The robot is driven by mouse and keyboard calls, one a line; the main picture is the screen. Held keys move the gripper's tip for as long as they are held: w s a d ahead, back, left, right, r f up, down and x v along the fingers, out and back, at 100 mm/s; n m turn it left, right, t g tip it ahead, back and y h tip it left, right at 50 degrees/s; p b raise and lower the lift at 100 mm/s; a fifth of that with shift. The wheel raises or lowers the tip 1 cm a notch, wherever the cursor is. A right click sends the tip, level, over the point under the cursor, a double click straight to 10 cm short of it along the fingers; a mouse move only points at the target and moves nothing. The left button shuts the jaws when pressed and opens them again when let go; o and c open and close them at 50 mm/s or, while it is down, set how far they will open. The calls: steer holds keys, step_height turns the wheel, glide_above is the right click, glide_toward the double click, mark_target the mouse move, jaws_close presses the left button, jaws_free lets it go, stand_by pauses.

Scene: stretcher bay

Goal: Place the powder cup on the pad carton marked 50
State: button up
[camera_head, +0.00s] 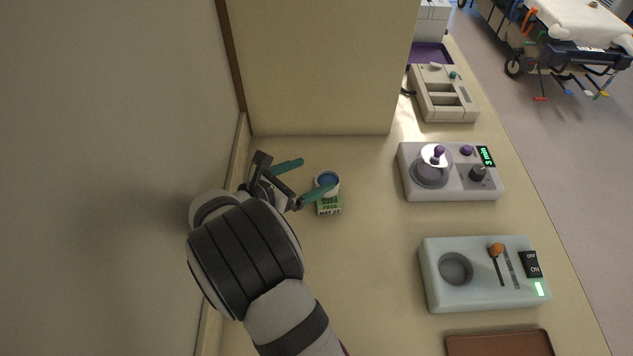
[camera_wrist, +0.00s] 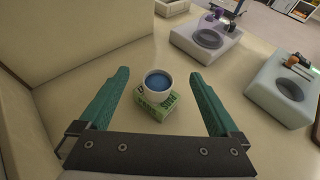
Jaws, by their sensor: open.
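The powder cup (camera_head: 327,183) is a small white cup with blue inside. It rests upright on a green and white carton (camera_head: 329,206) on the counter; the number on the carton is too small to read surely. In the wrist view the cup (camera_wrist: 158,84) sits on top of the green carton (camera_wrist: 155,107), between and a little beyond my fingers. My gripper (camera_head: 303,178) has teal fingers spread apart, one on each side of the cup, with gaps to it in the wrist view (camera_wrist: 160,90). It holds nothing.
A device with a purple-knobbed lid (camera_head: 451,172) and a pale device with a round well (camera_head: 485,274) stand to the right. A brown tray (camera_head: 499,343) lies at the front right. A tall beige panel (camera_head: 320,65) stands behind the cup. The counter between is clear.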

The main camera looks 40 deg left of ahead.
steer(key=w+d+r+m+g+h, duration=0.2)
steer(key=w+d+r+m+h, duration=0.3)
steer(key=d, duration=0.6)
steer(key=s+d+r+m+g+h, duration=0.15)
steer(key=d+m+g, duration=0.25)
steer(key=d+m, duration=0.55)
steer(key=d+r+m+g, duration=0.3)
steer(key=d+m, duration=0.3)
steer(key=d, duration=0.7)
steer(key=s+d+m+g+y, duration=0.2)
steer(key=s+d+m+g, duration=0.2)
steer(key=s+d+m, duration=0.35)
steer(key=s+m+y, duration=0.6)
steer(key=s+m, duration=0.5)
steer(key=m, duration=0.2)
steer(key=shift+a+f+m+g, duration=0.2)
steer(key=shift+a+m+g, duration=0.1)
steer(key=shift+a, duration=0.1)
steer(key=shift+s, duration=0.1)
